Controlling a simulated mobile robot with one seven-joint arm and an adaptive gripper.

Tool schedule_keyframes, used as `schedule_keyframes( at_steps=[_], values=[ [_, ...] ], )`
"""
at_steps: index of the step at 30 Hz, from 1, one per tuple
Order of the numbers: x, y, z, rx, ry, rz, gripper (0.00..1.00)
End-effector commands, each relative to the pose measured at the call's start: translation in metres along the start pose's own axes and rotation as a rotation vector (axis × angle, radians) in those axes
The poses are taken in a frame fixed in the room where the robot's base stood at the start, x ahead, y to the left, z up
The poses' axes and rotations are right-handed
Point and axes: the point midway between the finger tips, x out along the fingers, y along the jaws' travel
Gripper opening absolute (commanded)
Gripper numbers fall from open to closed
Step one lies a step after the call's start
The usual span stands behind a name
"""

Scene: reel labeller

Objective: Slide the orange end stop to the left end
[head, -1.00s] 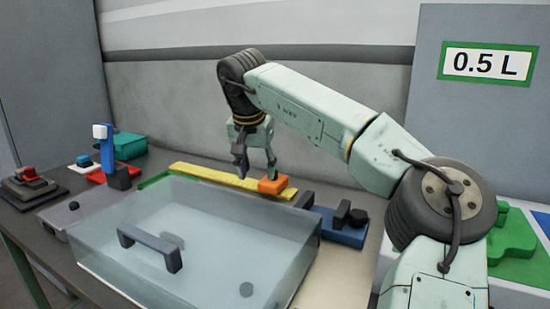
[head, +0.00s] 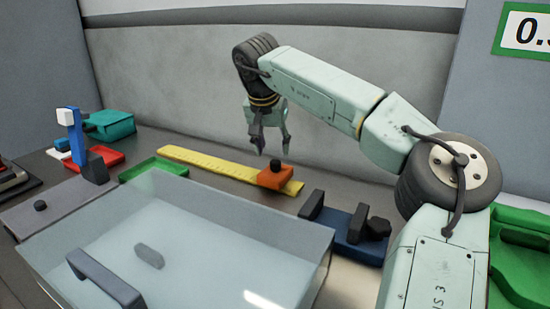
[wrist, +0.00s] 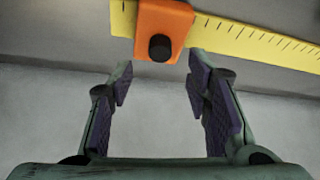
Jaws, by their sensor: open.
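The orange end stop (head: 274,176), a block with a dark knob on top, sits on the yellow ruler rail (head: 215,167) near its right end. My gripper (head: 272,147) is open and empty, above the end stop and apart from it. In the wrist view the end stop (wrist: 164,30) and the yellow rail (wrist: 245,42) lie just beyond the fingertips of my open gripper (wrist: 158,75). Nothing is between the fingers. The rail's left stretch is bare in the head view.
A clear cover (head: 185,235) with a dark handle stands in front of the rail. A blue block with dark parts (head: 345,235) is right of the rail. A green tray (head: 155,168) lies by its left end, with red and teal items farther left.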

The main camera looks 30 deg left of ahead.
Motion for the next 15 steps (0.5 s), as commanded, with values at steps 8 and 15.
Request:
schedule_keyframes(
  at_steps=[8,15],
  values=[
    [0.045,0.0,0.0,-0.001,-0.002,0.0,0.45],
    [0.058,0.0,0.0,-0.001,-0.001,0.0,0.45]
  ],
)
